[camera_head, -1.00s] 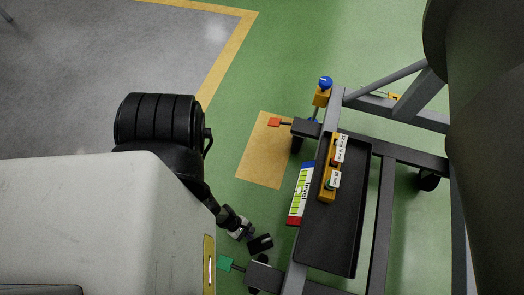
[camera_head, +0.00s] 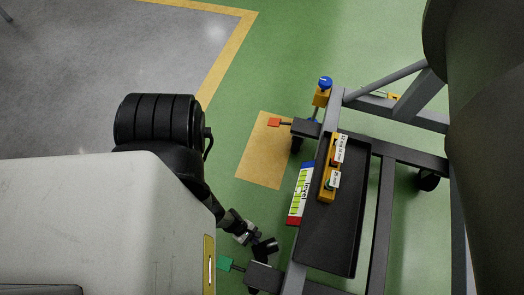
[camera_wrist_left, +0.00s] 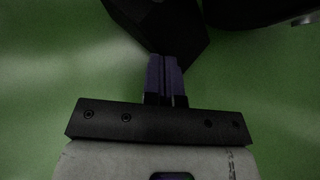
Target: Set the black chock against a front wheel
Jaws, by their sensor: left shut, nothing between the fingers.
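The black chock (camera_head: 266,246) is on the green floor beside the near corner of the grey wheeled stand (camera_head: 383,215). My left gripper (camera_head: 254,238) is shut and empty, with its fingertips at the chock's near side. In the left wrist view the fingers (camera_wrist_left: 166,78) reach the edge of the chock (camera_wrist_left: 165,28); whether they press on it I cannot tell. A dark rounded shape (camera_wrist_left: 255,10), perhaps a wheel, lies close beside the chock at the top right; contact is unclear. One stand wheel (camera_head: 297,144) shows under the far corner. My right gripper is not in view.

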